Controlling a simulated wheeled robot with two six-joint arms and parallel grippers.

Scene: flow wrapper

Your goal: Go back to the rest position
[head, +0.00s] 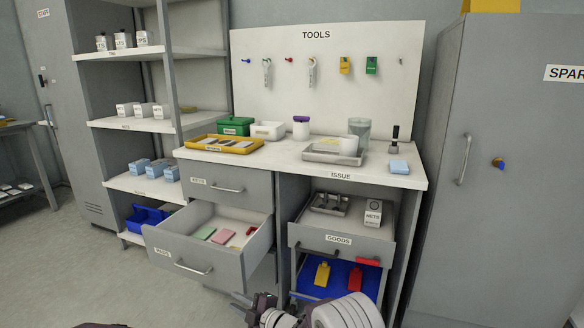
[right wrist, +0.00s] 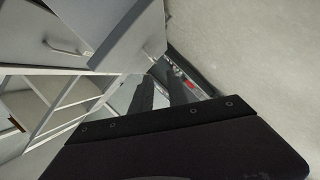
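My right gripper (head: 246,302) is at the bottom middle of the head view, in front of the workbench, between the pulled-out PADS drawer (head: 196,262) and the blue lower shelf. In the right wrist view its two dark fingers (right wrist: 160,92) stand apart with nothing seen between them. My left gripper is not in view.
The PADS drawer and the GOODS drawer (head: 340,245) stand open close to my right arm. The bench top (head: 285,156) holds a yellow tray (head: 224,144), boxes and cups. A grey cabinet (head: 490,200) stands at right. Open floor (head: 70,280) lies at left.

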